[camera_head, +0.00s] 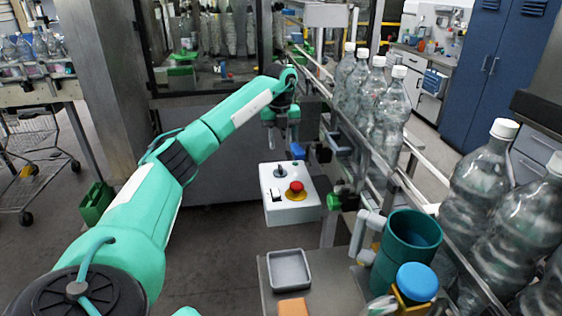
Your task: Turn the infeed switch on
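A light grey control box (299,214) stands in the middle, beside the conveyor. I cannot read any label or tell which position the switch is in. My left gripper (282,140) hangs above and behind the box, pointing down, apart from it. Its fingers look spread and nothing shows between them. My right gripper is out of view.
A conveyor rail (400,178) with several clear bottles (389,112) runs along the right. A green cup (411,228) and a blue-capped item (417,281) stand at the lower right. A grey tray (289,270) lies in front of the box, near an orange block (293,307).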

